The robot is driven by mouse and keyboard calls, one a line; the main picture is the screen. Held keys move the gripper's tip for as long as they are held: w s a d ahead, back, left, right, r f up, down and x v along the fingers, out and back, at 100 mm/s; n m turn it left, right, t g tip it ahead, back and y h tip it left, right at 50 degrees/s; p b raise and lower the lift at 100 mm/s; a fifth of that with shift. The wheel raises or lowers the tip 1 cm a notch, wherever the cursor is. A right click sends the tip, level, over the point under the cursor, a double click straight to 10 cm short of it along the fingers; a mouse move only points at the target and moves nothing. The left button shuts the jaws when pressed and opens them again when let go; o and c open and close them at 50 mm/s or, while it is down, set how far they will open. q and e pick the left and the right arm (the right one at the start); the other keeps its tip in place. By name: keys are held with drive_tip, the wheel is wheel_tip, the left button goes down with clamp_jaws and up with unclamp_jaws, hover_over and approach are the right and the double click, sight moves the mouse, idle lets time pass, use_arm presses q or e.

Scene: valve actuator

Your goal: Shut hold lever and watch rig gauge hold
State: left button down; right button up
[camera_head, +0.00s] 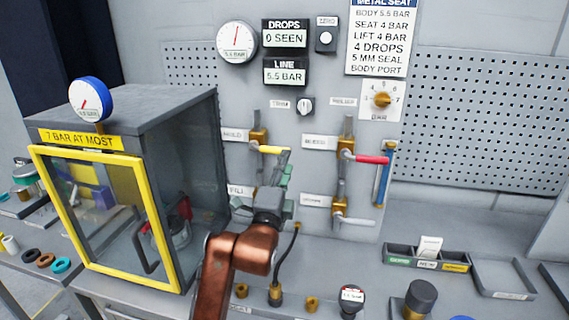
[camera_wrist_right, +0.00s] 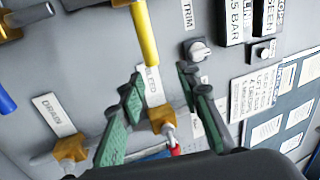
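The hold lever (camera_head: 272,150) is yellow and sticks out to the right from its brass valve, roughly level, beside the HOLD label (camera_head: 235,134). It also shows in the right wrist view (camera_wrist_right: 145,38), reaching down toward the gap between my fingertips. My right gripper (camera_head: 276,181) is just below the lever in the head view. Its green fingers are apart and empty in the right wrist view (camera_wrist_right: 158,84). The round panel gauge (camera_head: 237,42) has a near-upright needle; its small print looks like 5.5 BAR. My left gripper is out of view.
A red bleed lever (camera_head: 372,160) sits close on the right. Fill and drain valves are below; my right gripper partly covers the fill valve. The LINE display (camera_head: 286,76) reads 5.5 BAR, and DROPS (camera_head: 285,38) reads 0 SEEN. A yellow-framed cabinet (camera_head: 105,215) stands left.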

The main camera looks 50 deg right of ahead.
drive_tip(key=shift+b+v, duration=0.3)
drive_tip(key=shift+v, duration=0.85)
drive_tip(key=shift+a, duration=0.1)
drive_tip(key=v, duration=0.7)
